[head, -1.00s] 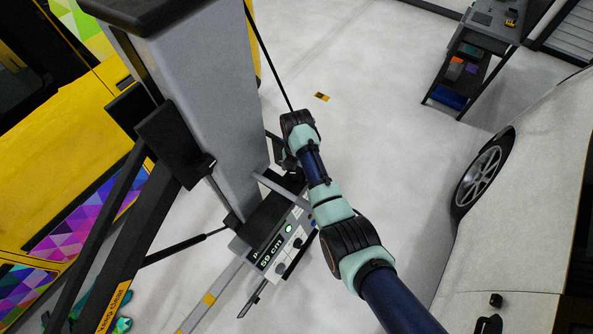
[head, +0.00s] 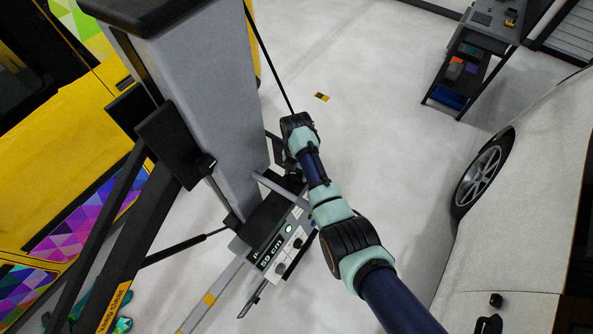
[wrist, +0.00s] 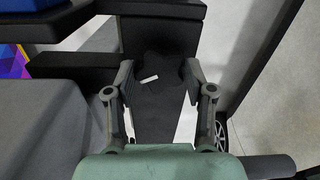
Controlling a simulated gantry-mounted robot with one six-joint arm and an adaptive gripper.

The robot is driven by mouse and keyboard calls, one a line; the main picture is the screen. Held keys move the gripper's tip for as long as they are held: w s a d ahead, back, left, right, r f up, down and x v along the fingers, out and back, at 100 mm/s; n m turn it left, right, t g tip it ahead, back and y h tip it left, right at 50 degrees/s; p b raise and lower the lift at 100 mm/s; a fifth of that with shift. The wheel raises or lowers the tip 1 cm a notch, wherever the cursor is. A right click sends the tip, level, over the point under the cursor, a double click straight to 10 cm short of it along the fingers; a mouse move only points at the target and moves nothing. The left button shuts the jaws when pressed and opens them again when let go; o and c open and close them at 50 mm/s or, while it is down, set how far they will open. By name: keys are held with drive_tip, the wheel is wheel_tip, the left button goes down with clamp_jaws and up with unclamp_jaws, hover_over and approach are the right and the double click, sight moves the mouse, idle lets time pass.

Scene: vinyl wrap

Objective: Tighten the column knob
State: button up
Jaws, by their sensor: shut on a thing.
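The black lobed column knob (wrist: 163,62) with a small white mark shows in the upper middle of the wrist view. My gripper (wrist: 160,74) has one finger on each side of it, the fingertips against its left and right edges, so it is shut on the knob. In the head view my gripper (head: 286,156) is beside the lower part of the grey column (head: 205,90), partly hidden by my wrist. The knob cannot be made out there. A control panel (head: 280,254) at the column's foot reads 59 cm.
Black beams (head: 110,235) and a yellow vehicle with coloured panels (head: 60,110) are on the left. A white car (head: 520,220) stands on the right, with a tool cart (head: 468,60) behind it. The floor between column and car is open.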

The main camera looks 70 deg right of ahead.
drive_tip(key=shift+m, duration=0.3)
drive_tip(key=m+p, duration=0.1)
drive_tip(key=m, duration=0.4)
drive_tip(key=shift+r+m+p, duration=0.1)
drive_tip(key=shift+m+p, duration=0.2)
drive_tip(key=shift+p, duration=0.1)
drive_tip(key=m+p, duration=0.1)
drive_tip(key=m, duration=1)
drive_tip(key=shift+m+p, duration=0.3)
drive_tip(key=shift+m, duration=0.1)
drive_tip(key=m, duration=0.5)
drive_tip(key=shift+m, duration=0.3)
drive_tip(key=o, duration=1.1)
drive_tip(key=shift+o, duration=0.2)
